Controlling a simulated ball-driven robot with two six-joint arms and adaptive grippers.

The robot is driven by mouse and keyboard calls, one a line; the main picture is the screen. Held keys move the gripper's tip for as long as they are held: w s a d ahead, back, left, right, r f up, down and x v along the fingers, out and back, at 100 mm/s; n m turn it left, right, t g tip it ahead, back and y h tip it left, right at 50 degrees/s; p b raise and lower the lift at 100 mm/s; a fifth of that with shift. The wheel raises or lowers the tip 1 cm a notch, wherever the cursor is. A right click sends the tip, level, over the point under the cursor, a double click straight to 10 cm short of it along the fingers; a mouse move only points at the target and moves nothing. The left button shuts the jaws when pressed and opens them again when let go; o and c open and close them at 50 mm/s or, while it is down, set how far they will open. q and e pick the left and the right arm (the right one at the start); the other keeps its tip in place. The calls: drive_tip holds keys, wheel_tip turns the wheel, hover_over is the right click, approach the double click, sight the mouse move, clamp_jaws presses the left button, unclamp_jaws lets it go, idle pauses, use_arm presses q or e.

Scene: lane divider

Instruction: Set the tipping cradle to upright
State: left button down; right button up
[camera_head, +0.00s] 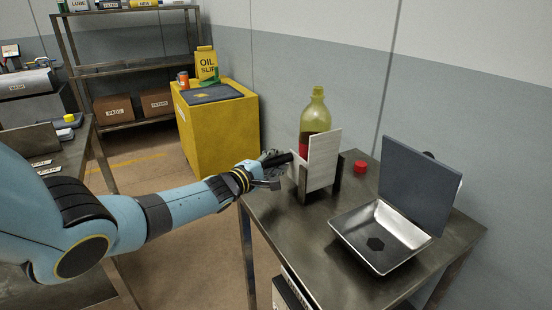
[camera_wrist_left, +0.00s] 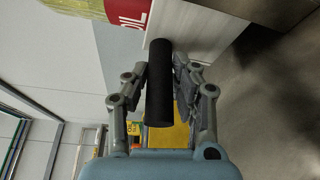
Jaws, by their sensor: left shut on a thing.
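The tipping cradle (camera_head: 323,162) stands on the metal table and shows a pale panel on dark supports. It looks close to upright; a small tilt is hard to tell. It holds an oil bottle (camera_head: 317,112), yellow-green with a red label, its neck up and its lower part hidden by the panel. My left gripper (camera_head: 277,163) is at the cradle's left side, shut on its black handle (camera_wrist_left: 160,90). In the left wrist view the gripper's fingers (camera_wrist_left: 160,78) lie on both sides of the handle, with the cradle's panel (camera_wrist_left: 190,28) beyond. My right gripper is not in view.
A red cap (camera_head: 360,167) lies on the table right of the cradle. A shallow metal tray (camera_head: 350,228) with a dark hexagonal spot sits in front of an upright dark panel (camera_head: 415,180). A yellow cabinet (camera_head: 222,130) stands behind my left forearm. The table's front left is clear.

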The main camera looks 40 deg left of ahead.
use_arm(q)
drive_tip(key=shift+s+f, duration=0.15)
drive_tip(key=shift+f, duration=0.15)
drive_tip(key=c, duration=1.4)
unclamp_jaws()
drive_tip(key=shift+o, duration=1.6)
drive_tip(key=shift+r, duration=0.1)
drive_tip(key=s+r, duration=0.1)
drive_tip(key=s, duration=1)
drive_tip(key=shift+s, duration=0.4)
drive_tip(key=shift+a, duration=0.1)
